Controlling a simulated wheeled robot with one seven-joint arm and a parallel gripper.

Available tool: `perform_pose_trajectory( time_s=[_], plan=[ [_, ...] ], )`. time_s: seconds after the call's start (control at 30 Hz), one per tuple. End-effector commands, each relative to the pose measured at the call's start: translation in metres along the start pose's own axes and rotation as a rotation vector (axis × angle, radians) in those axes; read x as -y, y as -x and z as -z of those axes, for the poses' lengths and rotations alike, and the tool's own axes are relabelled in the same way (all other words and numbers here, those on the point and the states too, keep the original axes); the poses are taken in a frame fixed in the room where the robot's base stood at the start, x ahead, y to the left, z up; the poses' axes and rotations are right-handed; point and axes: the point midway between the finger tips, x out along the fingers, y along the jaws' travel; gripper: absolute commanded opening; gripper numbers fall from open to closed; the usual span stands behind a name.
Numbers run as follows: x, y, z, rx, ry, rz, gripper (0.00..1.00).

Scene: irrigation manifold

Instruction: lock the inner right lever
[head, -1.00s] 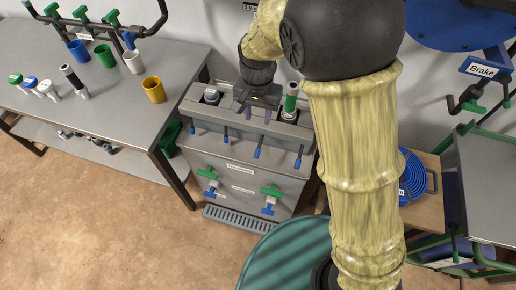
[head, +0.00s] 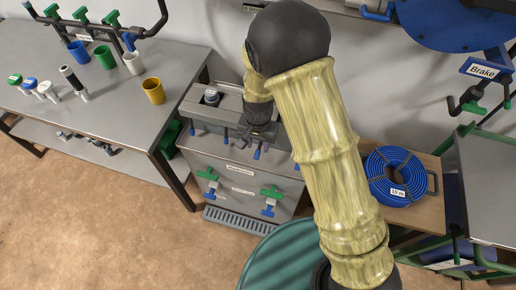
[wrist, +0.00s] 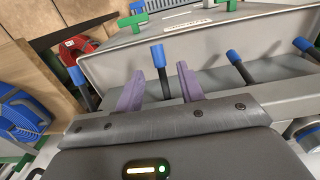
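The manifold (head: 240,170) is a grey cabinet with a row of blue-tipped levers along its front upper edge. The inner right lever (head: 257,152) shows in the head view just below my gripper (head: 266,136). In the wrist view, where left and right look swapped, the inner right lever (wrist: 158,58) stands between the two purple fingers of my gripper (wrist: 160,88). The fingers are apart, with a gap on each side of the lever. The outer right lever (wrist: 78,76) is beside the left finger, and the inner left lever (wrist: 234,58) is beyond the right finger.
The outer left lever (wrist: 304,45) is farther off. A grey-capped cylinder (head: 211,96) stands on the manifold top. Green and blue valve handles (head: 270,192) are on its front. A workbench (head: 110,100) with cups is at left, a blue hose coil (head: 396,178) at right.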

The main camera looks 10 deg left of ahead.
Motion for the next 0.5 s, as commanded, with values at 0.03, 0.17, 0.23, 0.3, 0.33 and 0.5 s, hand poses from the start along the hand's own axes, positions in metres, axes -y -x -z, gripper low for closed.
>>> perform_pose_trajectory(
  time_s=[0.03,0.17,0.23,0.3,0.33,0.5],
  plan=[
    [-0.001,-0.010,-0.001,0.003,-0.001,-0.003,0.38],
    [-0.001,-0.026,0.000,0.001,0.000,-0.002,0.38],
    [-0.001,-0.031,-0.001,0.002,0.000,-0.001,0.38],
    [0.000,-0.034,0.000,0.001,0.000,0.000,0.38],
    [0.000,-0.035,0.000,0.000,0.000,0.000,0.38],
    [0.000,-0.035,0.000,0.000,0.000,0.000,0.38]
  ],
)
